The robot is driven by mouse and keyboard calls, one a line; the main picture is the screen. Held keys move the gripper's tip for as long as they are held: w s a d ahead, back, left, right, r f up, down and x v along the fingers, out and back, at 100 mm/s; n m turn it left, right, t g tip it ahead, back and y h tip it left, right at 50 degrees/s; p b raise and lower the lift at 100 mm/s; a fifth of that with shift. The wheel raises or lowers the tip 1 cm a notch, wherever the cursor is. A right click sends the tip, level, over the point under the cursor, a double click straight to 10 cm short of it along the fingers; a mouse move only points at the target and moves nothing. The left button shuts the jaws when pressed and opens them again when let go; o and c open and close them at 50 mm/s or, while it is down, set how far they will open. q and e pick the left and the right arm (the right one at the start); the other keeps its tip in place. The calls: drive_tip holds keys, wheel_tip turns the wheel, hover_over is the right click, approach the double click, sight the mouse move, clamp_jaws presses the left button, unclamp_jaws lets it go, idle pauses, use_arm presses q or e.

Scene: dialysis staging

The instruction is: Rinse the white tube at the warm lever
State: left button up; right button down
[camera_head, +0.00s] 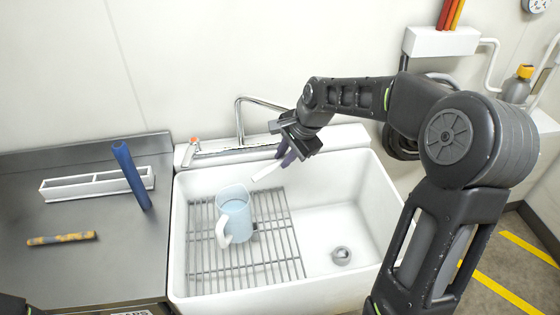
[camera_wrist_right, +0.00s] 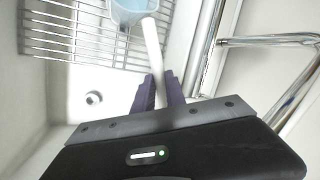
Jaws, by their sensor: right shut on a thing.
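My right gripper (camera_head: 286,156) is over the sink, near the faucet. Its purple fingers (camera_wrist_right: 159,92) are shut on the white tube (camera_head: 266,171), which sticks out tilted to the left and down. In the right wrist view the white tube (camera_wrist_right: 153,48) runs away from the fingers and its far end overlaps the jug's rim. The chrome faucet (camera_head: 239,122) stands at the sink's back edge. A lever with an orange-red tip (camera_head: 194,142) sits left of it. Any lever to the right is hidden behind my gripper. My left gripper is not in view.
A light blue jug (camera_head: 236,212) stands on a wire rack (camera_head: 270,262) in the white sink (camera_head: 330,297). Left on the steel counter (camera_head: 90,270), a blue tube (camera_head: 130,175) leans at a white tray (camera_head: 60,194). A mottled yellow tube (camera_head: 62,239) lies in front.

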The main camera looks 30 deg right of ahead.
drive_tip(key=shift+s+d, duration=0.25)
drive_tip(key=shift+d, duration=0.15)
drive_tip(key=shift+s+a, duration=0.1)
idle(0.3)
drive_tip(key=s+a+b, duration=0.1)
drive_tip(key=s+a, duration=0.3)
drive_tip(key=s, duration=0.2)
drive_tip(key=shift+s, duration=0.3)
idle(0.3)
idle(1.0)
drive_tip(key=shift+r, duration=0.1)
idle(0.3)
drive_tip(key=s+a+r+p, duration=0.2)
drive_tip(key=s+r, duration=0.2)
drive_tip(key=shift+s+a+p, duration=0.15)
drive_tip(key=shift+a+p, duration=0.2)
drive_tip(key=shift+p, duration=0.05)
